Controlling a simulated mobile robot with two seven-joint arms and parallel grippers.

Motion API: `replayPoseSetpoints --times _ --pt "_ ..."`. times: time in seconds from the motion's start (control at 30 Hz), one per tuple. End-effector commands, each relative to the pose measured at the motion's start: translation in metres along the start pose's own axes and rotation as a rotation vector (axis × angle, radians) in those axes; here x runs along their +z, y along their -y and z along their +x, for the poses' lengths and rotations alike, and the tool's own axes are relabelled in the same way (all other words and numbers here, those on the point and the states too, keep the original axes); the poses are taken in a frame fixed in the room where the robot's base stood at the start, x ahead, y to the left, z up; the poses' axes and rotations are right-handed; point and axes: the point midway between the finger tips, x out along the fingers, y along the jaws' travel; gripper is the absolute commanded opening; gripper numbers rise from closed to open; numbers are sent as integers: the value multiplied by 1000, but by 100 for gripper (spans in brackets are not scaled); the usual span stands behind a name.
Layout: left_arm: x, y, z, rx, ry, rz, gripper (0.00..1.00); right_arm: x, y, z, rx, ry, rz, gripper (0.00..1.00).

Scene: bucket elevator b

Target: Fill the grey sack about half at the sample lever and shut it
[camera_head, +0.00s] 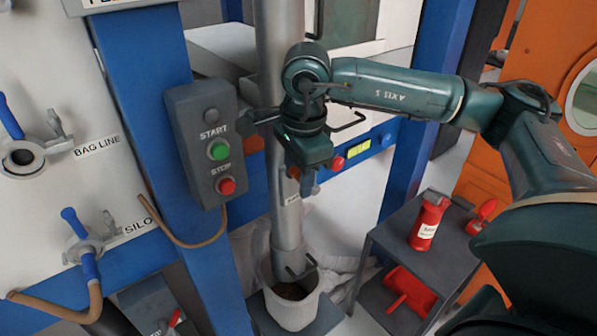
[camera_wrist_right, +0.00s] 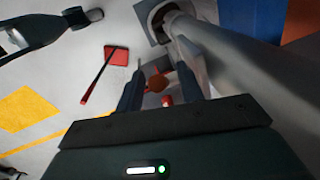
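The pale grey sack (camera_head: 292,308) stands open under the lower end of the grey pipe, with brown material visible inside. My right gripper (camera_head: 306,188) points down beside the pipe, well above the sack. A small reddish knob (camera_head: 293,172) shows right by its fingers; it may belong to the sample lever, whose arm I cannot make out. My left gripper is in neither view.
A grey control box (camera_head: 205,140) with green START and red STOP buttons is left of the pipe (camera_head: 280,90). A grey side table (camera_head: 385,237) at right carries a red bottle (camera_head: 428,220). A blue post (camera_head: 410,150) stands behind my right arm.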

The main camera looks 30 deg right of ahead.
Motion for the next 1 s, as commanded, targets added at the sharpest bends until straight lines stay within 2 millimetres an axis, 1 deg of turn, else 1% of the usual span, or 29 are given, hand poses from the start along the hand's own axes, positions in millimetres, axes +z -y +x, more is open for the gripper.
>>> replayPoseSetpoints --times 0.13,0.6,1.0 --pt "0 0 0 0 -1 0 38 0 0 0 0 0 0 37" --pt "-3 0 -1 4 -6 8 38 0 0 -1 0 1 0 0" --pt "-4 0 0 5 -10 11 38 0 0 -1 0 4 1 0"
